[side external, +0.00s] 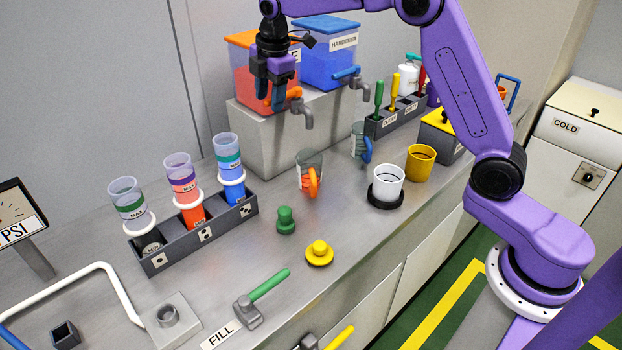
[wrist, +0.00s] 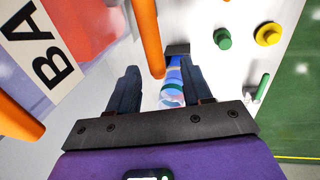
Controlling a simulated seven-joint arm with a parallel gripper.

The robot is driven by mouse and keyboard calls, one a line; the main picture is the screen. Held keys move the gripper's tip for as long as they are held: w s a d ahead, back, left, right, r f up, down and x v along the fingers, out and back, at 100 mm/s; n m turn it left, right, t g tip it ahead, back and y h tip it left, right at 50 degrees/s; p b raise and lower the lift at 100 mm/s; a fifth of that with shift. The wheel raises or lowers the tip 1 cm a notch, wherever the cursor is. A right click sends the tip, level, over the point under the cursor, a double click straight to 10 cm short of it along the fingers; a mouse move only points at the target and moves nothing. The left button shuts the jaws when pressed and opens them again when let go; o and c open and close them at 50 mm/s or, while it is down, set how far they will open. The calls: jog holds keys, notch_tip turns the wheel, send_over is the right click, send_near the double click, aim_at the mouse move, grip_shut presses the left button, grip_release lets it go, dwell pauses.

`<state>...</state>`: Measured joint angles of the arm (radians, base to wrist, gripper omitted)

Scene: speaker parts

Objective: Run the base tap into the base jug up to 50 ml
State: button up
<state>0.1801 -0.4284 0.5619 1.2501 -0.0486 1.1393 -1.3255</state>
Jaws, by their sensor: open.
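The base tank (side external: 255,75) is orange-red and stands on a grey block. Its base tap (side external: 308,117) has a grey spout and an orange lever (side external: 293,95). The base jug (side external: 304,160) is clear with orange marks and an orange handle; it stands on the bench below the spout in the picture. I cannot tell its liquid level. My gripper (side external: 270,104) is open, fingers down, in front of the tank and beside the lever. In the wrist view my gripper (wrist: 160,72) has its fingers apart, with an orange bar (wrist: 146,30) just beyond them; contact is unclear.
A blue hardener tank (side external: 325,62) and its tap stand to the right. A blue-handled jug (side external: 358,140), white cup (side external: 387,182) and yellow cup (side external: 420,162) stand on the bench. A rack (side external: 195,245) of filled tubes is at left. Green and yellow knobs lie in front.

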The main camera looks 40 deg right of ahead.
jog(key=shift+s+a, duration=0.15)
jog(key=shift+a, duration=1.05)
jog(key=shift+s+a, duration=0.1)
jog(key=shift+a, duration=1.05)
jog(key=s+r, duration=0.3)
jog(key=r, duration=1.4)
jog(key=s+a+f+m, duration=0.1)
jog(key=s+f, duration=0.2)
jog(key=s, duration=0.4)
jog(key=s+a+f+m+g, duration=0.1)
jog(key=s+f, duration=0.3)
jog(key=s, duration=0.2)
jog(key=s+a+f+m, duration=0.1)
jog(key=s+f, duration=0.2)
jog(key=s, duration=0.4)
jog(key=s+d+f+m, duration=0.1)
jog(key=s+d+f, duration=0.2)
jog(key=s, duration=0.3)
jog(key=s+d+f, duration=0.4)
jog(key=s+f, duration=0.1)
jog(key=s, duration=0.2)
jog(key=s+d+f+m+g, duration=0.1)
jog(key=s+d+f, duration=0.3)
jog(key=s, duration=0.3)
jog(key=shift+s+m, duration=0.2)
jog(key=shift+m, duration=0.1)
